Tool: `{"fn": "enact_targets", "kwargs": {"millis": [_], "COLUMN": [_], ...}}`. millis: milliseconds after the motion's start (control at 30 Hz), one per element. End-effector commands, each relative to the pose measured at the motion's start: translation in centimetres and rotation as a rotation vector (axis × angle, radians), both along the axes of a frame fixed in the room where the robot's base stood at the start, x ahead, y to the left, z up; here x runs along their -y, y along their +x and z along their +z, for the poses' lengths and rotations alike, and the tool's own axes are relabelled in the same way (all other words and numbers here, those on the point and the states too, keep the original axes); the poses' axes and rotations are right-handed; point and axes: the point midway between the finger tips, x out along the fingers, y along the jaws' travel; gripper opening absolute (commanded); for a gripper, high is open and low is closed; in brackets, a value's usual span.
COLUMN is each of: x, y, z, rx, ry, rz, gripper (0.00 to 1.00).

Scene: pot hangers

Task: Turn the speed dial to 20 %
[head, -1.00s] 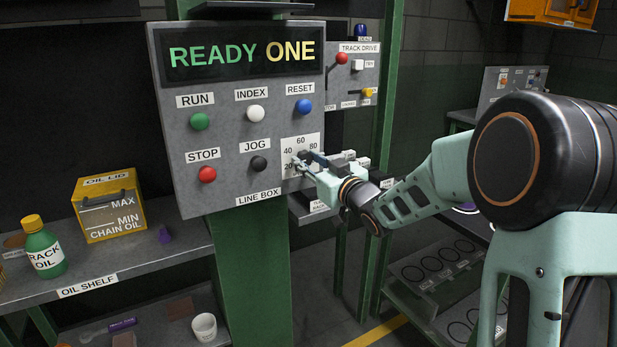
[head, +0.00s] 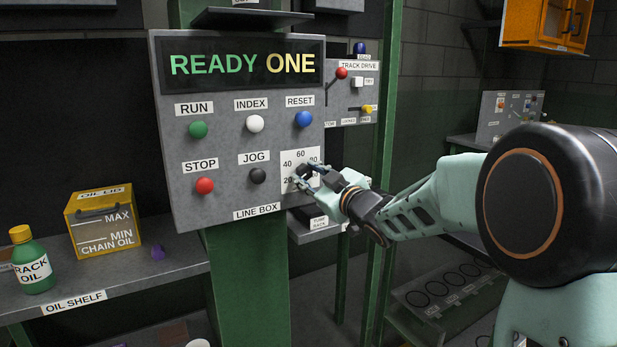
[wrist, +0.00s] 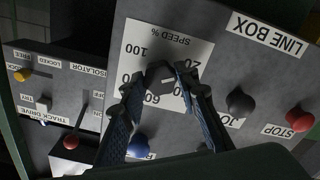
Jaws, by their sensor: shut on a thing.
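The speed dial (wrist: 157,73) is a dark knob on a white "SPEED %" plate (wrist: 178,52), which shows upside down in the wrist view. My gripper (wrist: 160,77) has its fingers on either side of the knob and is shut on it. In the head view the plate (head: 287,158) is at the lower right of the grey line box (head: 225,205), and my gripper (head: 303,176) covers the knob and some of the numbers. A short pale mark shows on the knob's side toward 40 and 60, but its exact setting is hard to read.
The black JOG button (head: 258,176), red STOP button (head: 205,186) and blue RESET button (head: 303,119) are close by on the same box. The track drive panel (head: 350,95) stands behind to the right. An oil shelf (head: 150,275) is at left.

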Motion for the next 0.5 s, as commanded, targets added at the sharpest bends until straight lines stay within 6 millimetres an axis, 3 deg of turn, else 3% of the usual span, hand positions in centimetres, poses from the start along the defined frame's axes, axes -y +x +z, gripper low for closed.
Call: {"fn": "enact_targets", "kwargs": {"millis": [167, 200, 367, 500], "x": [0.02, 0.02, 0.02, 0.01], "y": [0.0, 0.0, 0.0, -0.01], "z": [-0.04, -0.04, -0.03, -0.01], "rx": [0.001, 0.001, 0.0, 0.0], "ry": [-0.003, -0.003, -0.002, -0.001], "rz": [0.0, 0.0, -0.001, -0.001], "gripper": [0.04, 0.3, 0.46, 0.46]}}
